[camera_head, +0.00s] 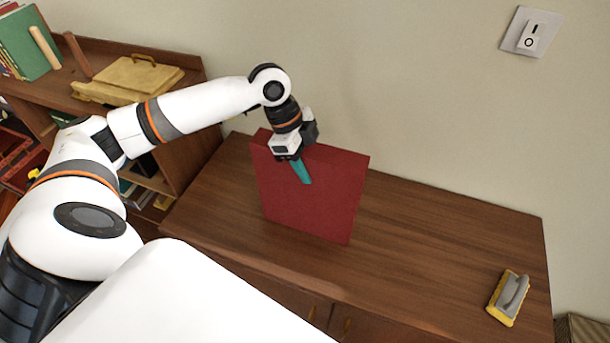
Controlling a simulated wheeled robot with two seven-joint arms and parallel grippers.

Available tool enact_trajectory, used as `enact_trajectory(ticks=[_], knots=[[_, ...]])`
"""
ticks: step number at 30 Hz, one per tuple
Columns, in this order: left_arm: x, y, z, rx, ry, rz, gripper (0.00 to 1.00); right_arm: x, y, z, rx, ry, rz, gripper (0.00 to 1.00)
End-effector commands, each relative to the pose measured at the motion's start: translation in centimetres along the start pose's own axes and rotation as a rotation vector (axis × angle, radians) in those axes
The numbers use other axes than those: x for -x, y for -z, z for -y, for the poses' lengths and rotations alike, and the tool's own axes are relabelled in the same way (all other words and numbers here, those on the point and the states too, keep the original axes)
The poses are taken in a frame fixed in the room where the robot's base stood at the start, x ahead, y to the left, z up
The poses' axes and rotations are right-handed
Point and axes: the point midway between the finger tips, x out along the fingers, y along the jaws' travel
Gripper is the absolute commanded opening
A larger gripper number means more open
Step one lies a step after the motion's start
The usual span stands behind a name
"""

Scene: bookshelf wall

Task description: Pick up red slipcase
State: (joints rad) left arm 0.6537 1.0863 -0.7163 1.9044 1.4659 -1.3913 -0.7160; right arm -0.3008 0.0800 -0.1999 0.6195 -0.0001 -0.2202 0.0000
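The red slipcase (318,205) stands upright on the brown wooden cabinet top (430,235), with its broad face toward me. My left gripper (300,168) is at the upper left part of the slipcase, reaching down over its top edge. One teal finger lies in front of the broad face. The other finger is hidden, so I cannot tell whether the gripper is closed on the slipcase. I see no clear gap between the slipcase and the cabinet top. My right gripper is not in view.
A yellow-and-grey brush-like block (508,298) lies at the right end of the cabinet. A wooden shelf at left holds a yellowish case (130,80) and green books (28,45). The wall with a switch (531,33) is close behind.

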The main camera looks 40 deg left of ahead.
Motion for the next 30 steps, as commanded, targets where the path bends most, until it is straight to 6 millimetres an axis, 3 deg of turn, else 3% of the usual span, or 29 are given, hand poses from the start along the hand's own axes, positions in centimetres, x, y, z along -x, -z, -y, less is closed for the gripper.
enact_trajectory(ticks=[1,9,17,22,30], knots=[[0.0,0.0,0.0,0.000,0.000,0.000,0.41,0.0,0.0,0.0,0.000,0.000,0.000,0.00],[0.0,0.0,0.0,0.000,0.000,0.000,0.00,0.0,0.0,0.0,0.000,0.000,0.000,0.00],[0.3,-0.2,-0.2,-0.003,-0.008,0.005,0.00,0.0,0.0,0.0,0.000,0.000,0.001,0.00],[0.6,-0.3,-0.2,-0.005,-0.011,0.005,0.00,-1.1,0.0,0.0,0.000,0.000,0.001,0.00],[5.1,-2.2,-0.3,-0.005,-0.014,0.008,0.00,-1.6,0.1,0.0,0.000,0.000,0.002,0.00]])
